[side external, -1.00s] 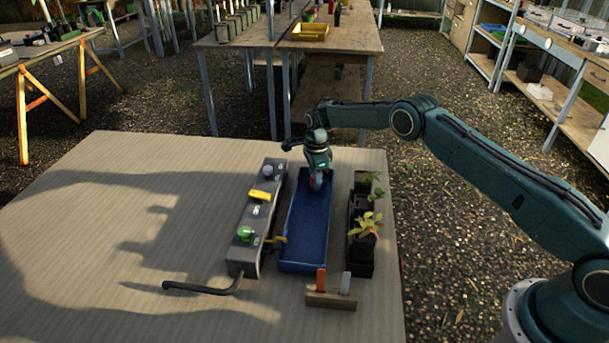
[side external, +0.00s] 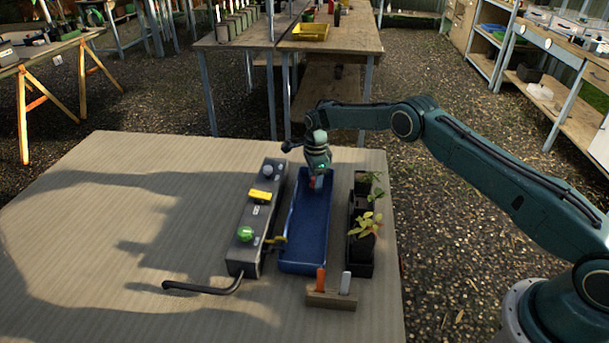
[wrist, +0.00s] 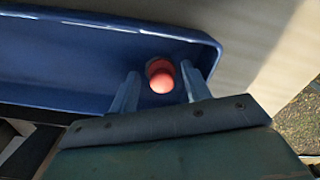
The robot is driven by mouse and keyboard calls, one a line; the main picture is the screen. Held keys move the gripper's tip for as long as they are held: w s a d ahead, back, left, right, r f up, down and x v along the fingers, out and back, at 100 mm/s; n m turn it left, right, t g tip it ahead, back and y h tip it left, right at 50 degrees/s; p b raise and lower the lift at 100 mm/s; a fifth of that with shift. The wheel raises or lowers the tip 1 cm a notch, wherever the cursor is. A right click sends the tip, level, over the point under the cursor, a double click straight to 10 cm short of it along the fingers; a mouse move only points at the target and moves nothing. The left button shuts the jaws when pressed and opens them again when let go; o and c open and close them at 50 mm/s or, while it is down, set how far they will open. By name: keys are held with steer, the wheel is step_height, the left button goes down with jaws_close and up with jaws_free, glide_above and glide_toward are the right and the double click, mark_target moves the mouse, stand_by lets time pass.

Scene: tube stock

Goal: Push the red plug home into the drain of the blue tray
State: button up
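The blue tray (side external: 305,240) lies lengthwise on the table, and its end wall also shows in the wrist view (wrist: 75,75). The red plug (wrist: 162,80) is at the tray's far end, upright between my fingers. A dark ring shows around its upper edge in the wrist view; I cannot tell how deep it sits in the drain, which is hidden under it. My gripper (wrist: 160,82) points down at the far end of the tray, one finger on each side of the plug, with a narrow gap on both sides. It is open. In the side view my gripper (side external: 319,180) partly covers the plug.
A grey box (side external: 249,222) with a green knob, yellow handle and yellow tap stands left of the tray. Potted seedlings (side external: 362,222) in a black tray stand to the right. A wooden block (side external: 331,299) with orange and grey handles is in front. The table's left is clear.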

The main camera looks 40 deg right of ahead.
steer(key=shift+f, duration=0.15)
step_height(320, 180, up, 14)
stand_by(0.8)
stand_by(0.4)
steer(key=s+a+r+n+t, duration=0.1)
steer(key=s+r+n, duration=0.4)
steer(key=s+r, duration=0.55)
steer(key=s+r+n+t, duration=0.2)
steer(key=s+r+n, duration=0.5)
steer(key=r, duration=0.7)
steer(key=s+r+n+t, duration=0.1)
steer(key=s+n, duration=0.1)
steer(key=s, duration=0.6)
steer(key=s+r+n, duration=0.2)
steer(key=s+n, duration=0.1)
steer(key=s, duration=0.6)
steer(key=s+a+f+n+t, duration=0.1)
steer(key=s+f+n, duration=0.4)
steer(key=s, duration=0.7)
steer(key=shift+s+f+t, duration=0.3)
steer(key=shift+f, duration=0.05)
